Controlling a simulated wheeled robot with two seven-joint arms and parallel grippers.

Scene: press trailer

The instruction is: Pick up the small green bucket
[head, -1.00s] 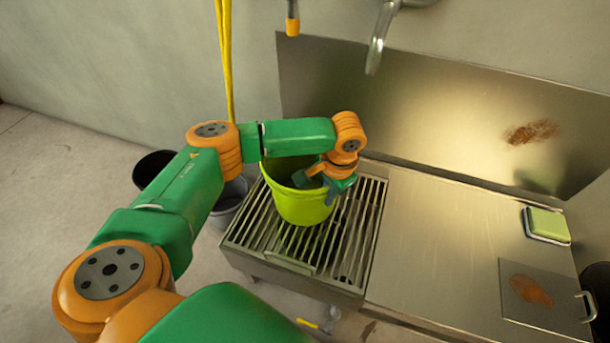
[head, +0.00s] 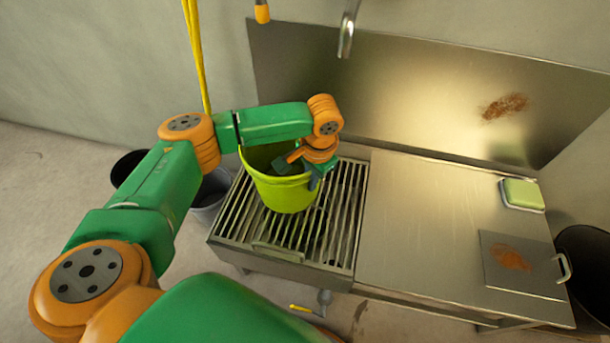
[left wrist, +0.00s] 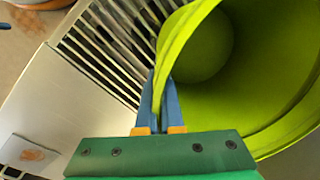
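The green bucket (head: 284,192) is yellow-green and stands upright on the slatted metal grate (head: 340,215) in the head view. Its open mouth faces up. In the left wrist view the bucket (left wrist: 265,75) fills the right side, its interior showing. My left gripper (head: 313,181) is at the bucket's right rim. In the left wrist view, the blue fingers of the left gripper (left wrist: 160,92) lie close on either side of the bucket wall and look shut on it. The bucket's bottom seems to rest on the grate. My right gripper is in neither view.
A steel counter (head: 420,215) adjoins the grate on the right, with a green sponge (head: 522,194) and a stained, handled plate (head: 515,262). A steel backsplash (head: 400,90) stands behind. Dark buckets (head: 210,192) stand on the floor at left. A yellow hose (head: 197,60) hangs on the wall.

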